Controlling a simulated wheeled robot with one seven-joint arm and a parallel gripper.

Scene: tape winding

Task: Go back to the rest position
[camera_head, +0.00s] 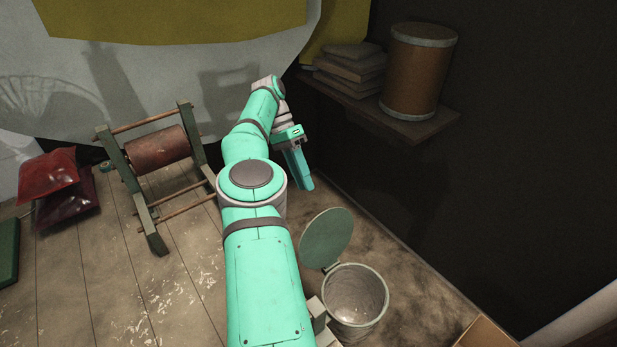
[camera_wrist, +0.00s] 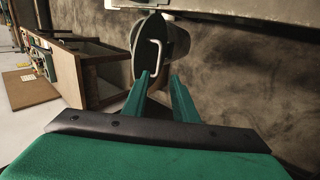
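My arm reaches forward over the floor in the head view. My gripper (camera_head: 301,172) hangs at its end, fingers pointing down, between the winding frame and the dark right wall. In the wrist view my gripper (camera_wrist: 163,78) shows two green fingers with a gap between them and nothing held. The fingers point toward a green bin (camera_wrist: 178,42) with a pale wire handle (camera_wrist: 153,56). In the head view the fingers are apart from everything.
The round bin (camera_head: 378,318) stands at lower right with its green lid (camera_head: 326,238) raised. The wooden winding frame (camera_head: 151,232) with a red-brown roller (camera_head: 158,150) stands left of my arm. A wall shelf (camera_head: 425,128) holds a drum (camera_head: 417,75). Red bags (camera_head: 48,175) lie at left.

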